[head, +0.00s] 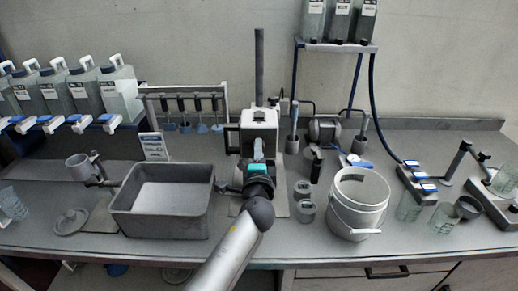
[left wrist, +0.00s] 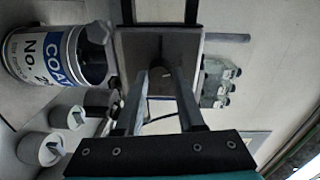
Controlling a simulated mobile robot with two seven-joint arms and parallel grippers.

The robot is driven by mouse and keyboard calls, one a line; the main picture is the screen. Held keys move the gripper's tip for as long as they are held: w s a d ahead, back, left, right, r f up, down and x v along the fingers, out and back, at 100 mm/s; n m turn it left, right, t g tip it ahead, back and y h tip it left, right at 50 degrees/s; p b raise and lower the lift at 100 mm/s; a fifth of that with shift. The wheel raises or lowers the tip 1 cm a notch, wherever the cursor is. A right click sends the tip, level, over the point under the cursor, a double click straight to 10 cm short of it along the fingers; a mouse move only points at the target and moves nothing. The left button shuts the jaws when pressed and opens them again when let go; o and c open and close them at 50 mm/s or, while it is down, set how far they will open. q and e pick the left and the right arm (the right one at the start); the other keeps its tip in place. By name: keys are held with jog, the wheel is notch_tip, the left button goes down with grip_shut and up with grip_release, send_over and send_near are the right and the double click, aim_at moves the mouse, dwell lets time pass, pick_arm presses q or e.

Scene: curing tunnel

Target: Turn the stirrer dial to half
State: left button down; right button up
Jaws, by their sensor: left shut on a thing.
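The stirrer (head: 262,118) is a pale box on an upright dark column at the middle of the bench. My left gripper (head: 258,152) reaches up to its front and covers the dial from the head view. In the left wrist view the two fingers of my left gripper (left wrist: 158,80) close on the small dark dial (left wrist: 158,88) on the front panel of the stirrer (left wrist: 132,50). The fingers hide most of the dial, so its pointer and setting cannot be read. My right gripper is not in view.
A grey tub (head: 160,228) stands left of my arm. Right of it are small lidded pots (head: 306,211) and a white bucket (head: 358,226). In the left wrist view a labelled can (left wrist: 42,50) sits beside the stirrer. A rack of dispensers (head: 183,100) is behind left.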

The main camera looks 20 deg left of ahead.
pick_arm(q)
jog(key=shift+m+y+p, duration=0.3)
jog(key=shift+m+p, duration=1.3)
jog(key=shift+m, duration=2.8)
jog(key=c, duration=0.5)
grip_release()
jog(key=v, duration=1.5)
jog(key=shift+s+d, duration=0.1)
